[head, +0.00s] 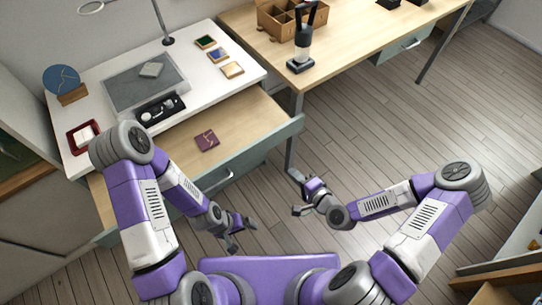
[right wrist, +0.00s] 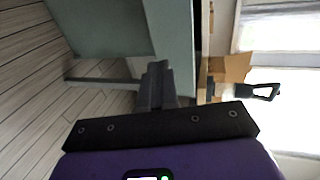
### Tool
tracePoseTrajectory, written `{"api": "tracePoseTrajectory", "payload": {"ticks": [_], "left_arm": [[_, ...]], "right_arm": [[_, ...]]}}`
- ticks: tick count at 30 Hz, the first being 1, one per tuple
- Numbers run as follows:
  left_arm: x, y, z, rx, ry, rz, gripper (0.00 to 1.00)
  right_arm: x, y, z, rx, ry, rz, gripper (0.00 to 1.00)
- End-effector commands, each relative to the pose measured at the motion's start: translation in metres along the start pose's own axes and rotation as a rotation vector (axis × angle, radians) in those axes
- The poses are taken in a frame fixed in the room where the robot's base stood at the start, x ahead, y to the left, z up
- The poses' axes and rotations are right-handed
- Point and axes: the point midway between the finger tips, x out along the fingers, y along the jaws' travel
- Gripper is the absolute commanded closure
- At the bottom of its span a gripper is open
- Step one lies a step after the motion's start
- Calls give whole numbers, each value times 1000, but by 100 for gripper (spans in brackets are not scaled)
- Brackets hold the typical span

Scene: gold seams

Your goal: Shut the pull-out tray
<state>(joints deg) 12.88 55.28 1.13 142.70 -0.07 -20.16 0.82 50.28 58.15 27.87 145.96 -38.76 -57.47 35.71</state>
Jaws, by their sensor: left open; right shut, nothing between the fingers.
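The pull-out tray (head: 238,116) is a pale wooden board with a grey-green front (head: 262,146) and a metal bar handle (head: 215,182). It stands out from under the white desktop (head: 213,45). A dark red patterned square (head: 207,140) lies on it. My left gripper (head: 241,235) is open and empty, in front of the tray and below its handle in the head view. My right gripper (head: 300,210) is shut and empty, to the right of the tray front and apart from it. Its closed fingers (right wrist: 157,85) show in the right wrist view, near a grey-green panel (right wrist: 100,28).
The white desktop holds a grey mat (head: 120,92), a black tool tray (head: 160,108), a red-framed dish (head: 82,137) and small coloured boxes (head: 232,70). A second wooden desk (head: 350,35) stands behind at right. The plank floor (head: 400,120) at right is open.

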Motion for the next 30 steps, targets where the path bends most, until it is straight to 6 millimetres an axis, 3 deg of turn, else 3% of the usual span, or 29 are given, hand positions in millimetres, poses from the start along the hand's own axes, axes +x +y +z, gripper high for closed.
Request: {"api": "tracePoseTrajectory", "payload": {"ticks": [5, 18, 24, 30], "left_arm": [[4, -2, 0, 0, 1, 0, 0], [23, -9, -1, 0, 0, 0, 0], [27, -10, -1, 0, 0, 0, 0], [27, -10, -1, 0, 0, 0, 0]], "right_arm": [[24, -2, 1, 1, -3, -8, 100], [112, -5, 0, -2, 0, -6, 100], [131, -12, 0, -1, 0, -4, 100], [135, -14, 0, 1, 0, -2, 100]]}}
